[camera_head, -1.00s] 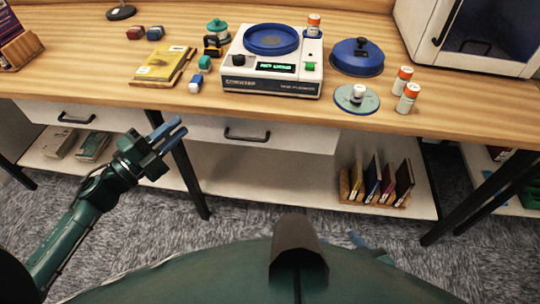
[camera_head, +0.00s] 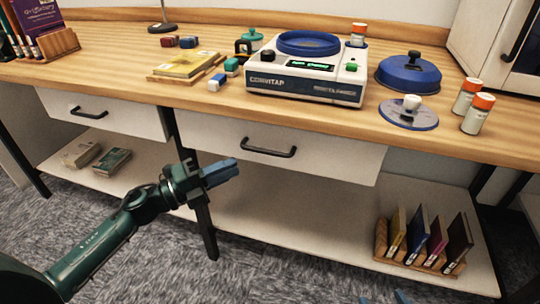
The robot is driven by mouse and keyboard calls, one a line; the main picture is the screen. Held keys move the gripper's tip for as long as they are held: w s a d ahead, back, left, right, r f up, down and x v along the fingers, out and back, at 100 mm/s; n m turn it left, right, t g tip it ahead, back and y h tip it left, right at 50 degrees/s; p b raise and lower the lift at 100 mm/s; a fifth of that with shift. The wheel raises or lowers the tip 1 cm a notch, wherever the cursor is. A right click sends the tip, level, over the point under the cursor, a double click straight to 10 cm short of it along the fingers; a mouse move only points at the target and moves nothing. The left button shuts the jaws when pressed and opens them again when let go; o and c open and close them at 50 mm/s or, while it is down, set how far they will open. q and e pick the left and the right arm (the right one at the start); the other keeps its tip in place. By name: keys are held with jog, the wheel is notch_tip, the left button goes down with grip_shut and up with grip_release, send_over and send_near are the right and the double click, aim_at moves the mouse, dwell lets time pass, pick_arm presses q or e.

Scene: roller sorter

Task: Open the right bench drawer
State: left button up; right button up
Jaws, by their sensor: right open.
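The right bench drawer (camera_head: 330,158) has a white front with a dark bar handle (camera_head: 268,149). It looks shut under the wooden bench top. My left gripper (camera_head: 222,172) is in front of the bench, below and left of that handle and apart from it. Its blue fingers overlap from this side, so their gap cannot be told. My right gripper (camera_head: 385,299) shows only as blue fingertips at the bottom edge, open, well below the drawer; the rest of it is out of frame.
The left drawer (camera_head: 130,118) is also shut. A dark bench leg (camera_head: 205,225) stands beside my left gripper. The lower shelf (camera_head: 310,215) holds a wooden rack (camera_head: 440,262) of books at right. The bench top carries a scale-like device (camera_head: 305,85) and a blue lid (camera_head: 408,75).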

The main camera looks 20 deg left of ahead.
aim_at(268, 152)
pick_arm(q)
jog(key=x, duration=1)
jog(key=shift+w+d+r, duration=0.1)
jog(key=shift+w+d, duration=0.05)
jog(key=shift+d, duration=0.1)
jog(key=shift+c, duration=0.5)
grip_shut()
